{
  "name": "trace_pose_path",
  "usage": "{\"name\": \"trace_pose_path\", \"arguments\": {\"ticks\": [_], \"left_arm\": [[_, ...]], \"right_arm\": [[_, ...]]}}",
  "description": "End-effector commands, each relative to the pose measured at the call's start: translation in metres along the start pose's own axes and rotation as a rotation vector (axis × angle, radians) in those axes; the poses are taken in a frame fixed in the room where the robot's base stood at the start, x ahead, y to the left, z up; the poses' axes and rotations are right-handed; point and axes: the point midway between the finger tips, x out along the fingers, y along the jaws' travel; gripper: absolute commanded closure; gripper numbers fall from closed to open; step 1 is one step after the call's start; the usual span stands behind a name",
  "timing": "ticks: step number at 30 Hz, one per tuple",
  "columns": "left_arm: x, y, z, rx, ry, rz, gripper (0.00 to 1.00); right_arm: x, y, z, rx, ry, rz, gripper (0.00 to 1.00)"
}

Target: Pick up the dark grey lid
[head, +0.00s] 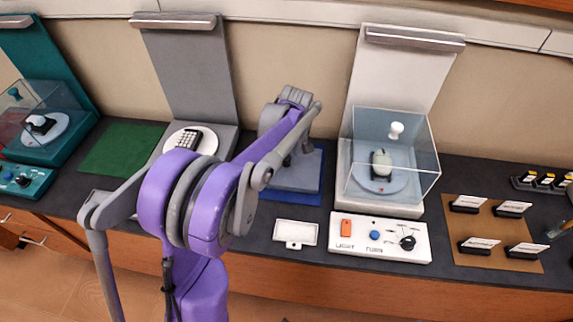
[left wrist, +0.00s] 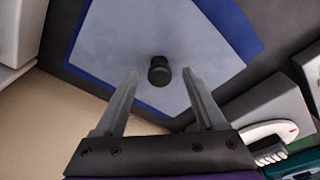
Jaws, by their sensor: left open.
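The grey lid (head: 296,180) lies on a blue mat (head: 313,198) at the middle of the counter in the head view. In the left wrist view the lid (left wrist: 185,35) is a flat grey panel with a short dark round knob (left wrist: 159,76) standing on it. My left gripper (left wrist: 160,73) is open, and its two fingers show on either side of the knob, apart from it. In the head view my left arm reaches over the counter and its hand (head: 304,147) is above the lid, hiding part of it and the knob.
Right of the lid stands a clear case (head: 412,160) over a grey disc. A control panel (head: 380,237) and a small white tray (head: 295,234) are along the front. A round plate with a calculator-like object (head: 190,138) and a green mat (head: 121,147) are to the left.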

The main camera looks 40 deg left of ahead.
Motion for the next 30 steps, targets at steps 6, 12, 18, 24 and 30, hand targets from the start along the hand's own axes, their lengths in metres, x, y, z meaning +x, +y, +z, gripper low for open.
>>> {"name": "trace_pose_path", "arguments": {"ticks": [6, 12, 18, 24, 30], "left_arm": [[0.019, 0.000, 0.000, 0.000, 0.000, 0.000, 0.28], [0.019, 0.000, 0.000, 0.000, 0.000, 0.000, 0.28], [0.019, 0.000, 0.000, 0.000, 0.000, 0.000, 0.64], [0.018, 0.000, 0.000, 0.000, 0.000, 0.000, 1.00], [0.018, 0.000, 0.000, 0.000, 0.000, 0.000, 1.00]], "right_arm": [[0.001, 0.000, 0.001, 0.000, -0.001, 0.000, 0.09], [0.001, 0.000, 0.001, 0.000, 0.000, 0.000, 0.09], [0.001, 0.000, 0.001, 0.000, 0.000, 0.000, 0.09], [0.001, 0.000, 0.001, 0.000, 0.000, 0.000, 0.09], [0.001, 0.000, 0.001, 0.000, 0.000, 0.000, 0.09]]}}
